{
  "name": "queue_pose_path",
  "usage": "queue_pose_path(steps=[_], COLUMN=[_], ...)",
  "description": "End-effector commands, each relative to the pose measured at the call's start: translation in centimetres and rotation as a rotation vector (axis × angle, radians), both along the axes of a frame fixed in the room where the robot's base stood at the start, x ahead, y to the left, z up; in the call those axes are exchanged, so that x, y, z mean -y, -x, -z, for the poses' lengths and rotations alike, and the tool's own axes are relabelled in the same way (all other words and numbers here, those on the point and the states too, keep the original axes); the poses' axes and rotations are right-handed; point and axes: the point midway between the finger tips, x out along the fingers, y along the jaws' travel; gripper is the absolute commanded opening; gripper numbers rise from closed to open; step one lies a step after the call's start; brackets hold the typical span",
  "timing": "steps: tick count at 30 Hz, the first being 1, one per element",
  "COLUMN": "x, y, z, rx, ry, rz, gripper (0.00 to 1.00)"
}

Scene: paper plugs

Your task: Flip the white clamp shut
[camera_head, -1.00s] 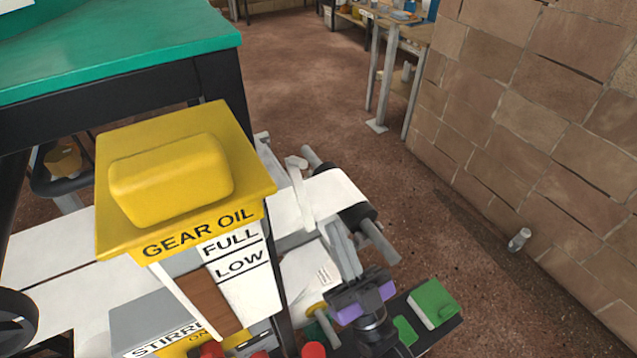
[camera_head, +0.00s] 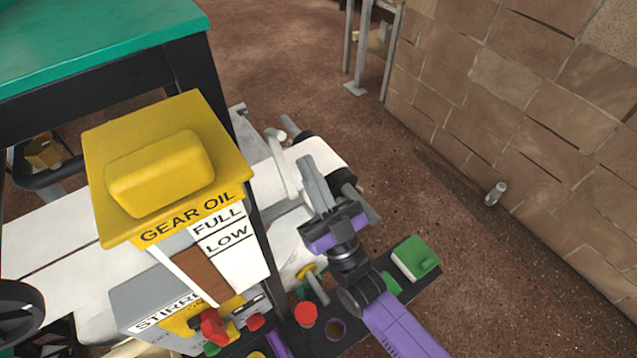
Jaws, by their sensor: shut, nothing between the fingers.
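The white clamp (camera_head: 278,160) appears to be the narrow white lever at the far end of the machine, beside the white paper on the roll. It stands up from its mount, with its tip toward the top of the picture. My gripper (camera_head: 313,168), with grey fingers on a purple and black wrist, is just right of the clamp in the picture, over the roll. Its fingers are together and hold nothing. A small gap shows between fingers and clamp; I cannot tell contact or depth exactly. The clamp's lower end is partly hidden near the fingers.
A yellow-topped gear oil box (camera_head: 165,170) stands close at left, beside a dark post. The dark roller (camera_head: 345,185) lies by my fingers. Red knobs (camera_head: 305,314) and a green box (camera_head: 415,258) are in front.

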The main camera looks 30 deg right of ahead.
Motion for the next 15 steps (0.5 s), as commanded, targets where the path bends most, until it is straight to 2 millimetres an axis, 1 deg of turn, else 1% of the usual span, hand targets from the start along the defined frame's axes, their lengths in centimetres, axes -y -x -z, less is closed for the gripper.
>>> queue_pose_path(steps=[1, 5, 6, 7, 12, 15], x=[-0.1, 0.0, 0.0, 0.0, 0.0, 0.0], y=[-0.8, -2.6, -3.1, -3.5, -4.9, -5.4], z=[-1.4, -3.1, -2.2, -1.9, -0.9, -0.5], rx=[0.003, 0.002, -0.002, -0.003, -0.002, -0.001], ry=[-0.001, -0.001, -0.001, -0.001, 0.0, 0.0], rz=[-0.001, -0.001, -0.001, -0.001, 0.0, 0.0], gripper=[0.0, 0.0, 0.0, 0.0, 0.0, 0.0])
